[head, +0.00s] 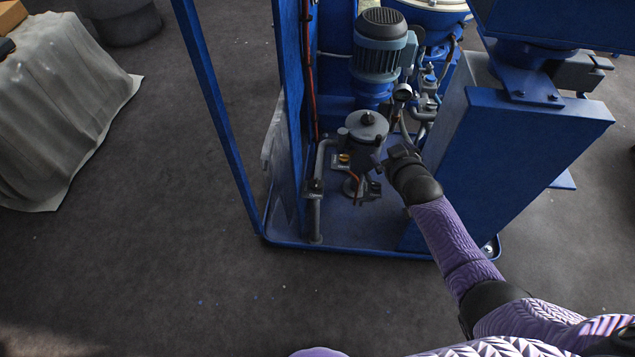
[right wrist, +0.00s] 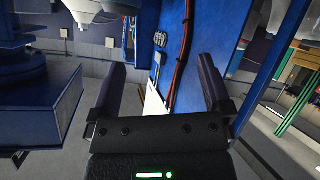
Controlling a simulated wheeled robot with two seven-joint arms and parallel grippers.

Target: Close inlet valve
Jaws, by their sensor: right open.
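The skid's piping stands inside the blue frame in the head view. A pipe fitting with a dark handle (head: 314,187) sits on the upright grey pipe at the front left. I cannot tell which of these is the inlet valve. My right gripper (head: 390,163) is just right of and in front of the vessel, and its fingertips are hard to make out there. In the right wrist view its two fingers (right wrist: 162,88) are spread with nothing between them. My left gripper is not in view.
A blue motor pump (head: 382,52) stands behind the vessel. A large blue box-shaped post (head: 500,150) is close right of my right forearm. A blue upright panel (head: 292,110) bounds the left side. A cloth-covered table (head: 60,100) is far left; the floor between is clear.

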